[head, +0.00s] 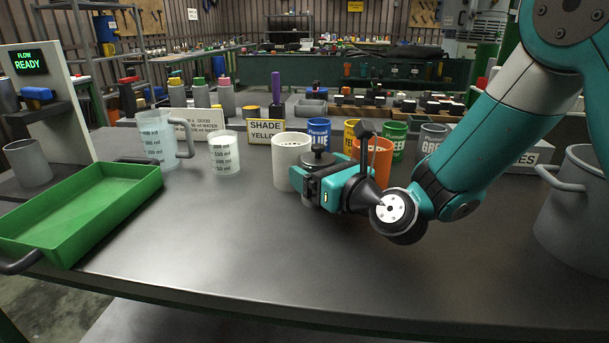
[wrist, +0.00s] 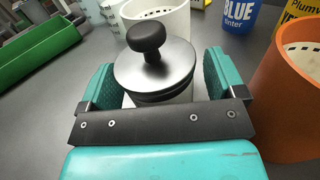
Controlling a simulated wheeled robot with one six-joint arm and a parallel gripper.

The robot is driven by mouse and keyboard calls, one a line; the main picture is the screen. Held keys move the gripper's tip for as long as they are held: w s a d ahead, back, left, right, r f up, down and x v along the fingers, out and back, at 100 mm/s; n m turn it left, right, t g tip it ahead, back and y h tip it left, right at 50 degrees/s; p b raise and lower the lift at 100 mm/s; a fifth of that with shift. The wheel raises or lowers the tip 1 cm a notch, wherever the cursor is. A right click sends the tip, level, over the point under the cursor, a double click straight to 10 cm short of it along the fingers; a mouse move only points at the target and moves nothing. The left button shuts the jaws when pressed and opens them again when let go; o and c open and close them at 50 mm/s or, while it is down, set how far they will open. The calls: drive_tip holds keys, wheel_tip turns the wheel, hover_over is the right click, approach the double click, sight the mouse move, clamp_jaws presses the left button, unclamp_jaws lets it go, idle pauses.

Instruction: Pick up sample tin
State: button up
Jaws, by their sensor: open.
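The sample tin (wrist: 170,72), a small round metal tin with a shiny lid and black knob, stands upright between my gripper's fingers in the wrist view. Its lid also shows in the head view (head: 319,160), where my gripper hides its lower part. My gripper (head: 312,184) is open and low over the table. In the wrist view its two teal fingers (wrist: 158,80) stand on either side of the tin. A narrow gap shows beside the right finger; I cannot tell whether the left one touches.
A white pot (head: 284,163) stands close behind the tin, and an orange pot (head: 380,155) is to the right. Blue (head: 319,134), yellow, green and grey tins line the back. A green tray (head: 60,235) is at left, near a jug (head: 157,140) and beaker (head: 224,155). The front table is clear.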

sight(318, 145)
drive_tip(key=shift+w, duration=0.2)
drive_tip(key=shift+a, duration=0.15)
drive_tip(key=c, duration=1.2)
drive_tip(key=shift+c, duration=0.2)
drive_tip(key=shift+r, duration=0.15)
wheel_tip(318, 145, up, 26)
drive_tip(key=p, duration=1.9)
wheel_tip(318, 145, down, 26)
drive_tip(key=b, duration=1.8)
